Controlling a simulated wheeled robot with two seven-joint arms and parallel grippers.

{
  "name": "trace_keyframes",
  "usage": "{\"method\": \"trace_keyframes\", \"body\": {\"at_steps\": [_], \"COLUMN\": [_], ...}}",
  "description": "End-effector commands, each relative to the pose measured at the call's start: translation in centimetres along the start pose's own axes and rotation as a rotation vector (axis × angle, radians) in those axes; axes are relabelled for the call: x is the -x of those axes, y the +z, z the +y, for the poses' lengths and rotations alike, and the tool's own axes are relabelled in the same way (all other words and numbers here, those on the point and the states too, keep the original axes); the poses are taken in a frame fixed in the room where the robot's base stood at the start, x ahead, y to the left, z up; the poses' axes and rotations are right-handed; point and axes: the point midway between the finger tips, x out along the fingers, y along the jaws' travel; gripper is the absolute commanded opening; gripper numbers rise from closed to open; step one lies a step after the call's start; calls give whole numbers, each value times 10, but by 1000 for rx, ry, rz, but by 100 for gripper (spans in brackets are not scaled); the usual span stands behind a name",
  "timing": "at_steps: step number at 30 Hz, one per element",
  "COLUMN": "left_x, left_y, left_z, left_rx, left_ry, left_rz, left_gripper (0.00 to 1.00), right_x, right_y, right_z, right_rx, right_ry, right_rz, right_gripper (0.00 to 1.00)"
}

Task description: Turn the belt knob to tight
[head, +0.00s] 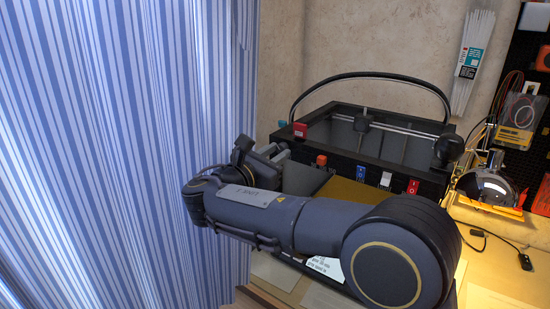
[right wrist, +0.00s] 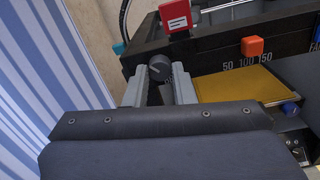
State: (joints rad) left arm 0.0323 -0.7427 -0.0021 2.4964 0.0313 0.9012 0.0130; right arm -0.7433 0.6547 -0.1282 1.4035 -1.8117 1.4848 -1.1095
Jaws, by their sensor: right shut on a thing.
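The belt knob (right wrist: 159,66) is a small round dark knob at the left front corner of a black-framed machine (head: 345,150). In the right wrist view my right gripper (right wrist: 159,82) has one grey finger on each side of it and is shut on it. A light mark on the knob's face is too small to read surely. In the head view my right gripper (head: 275,153) reaches the machine's left end, and the knob cannot be made out there. My left gripper is not in view.
A striped curtain (head: 130,150) hangs close on the left. A lamp (head: 488,186) stands at the right.

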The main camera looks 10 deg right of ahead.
Motion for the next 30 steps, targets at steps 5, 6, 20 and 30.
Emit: {"method": "trace_keyframes", "body": {"at_steps": [5, 6, 20, 30], "left_x": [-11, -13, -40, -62], "left_y": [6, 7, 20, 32], "left_z": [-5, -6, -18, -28], "left_rx": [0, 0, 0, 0], "left_ry": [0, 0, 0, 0], "left_rz": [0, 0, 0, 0], "left_gripper": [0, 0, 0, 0], "right_x": [1, 0, 0, 0], "right_y": [-3, -3, -4, -4], "right_z": [0, 0, 0, 0], "right_rx": [-169, -207, -646, -967], "right_ry": [1, 1, -2, -3], "right_rz": [-4, -5, -13, -21], "right_gripper": [0, 0, 0, 0]}}
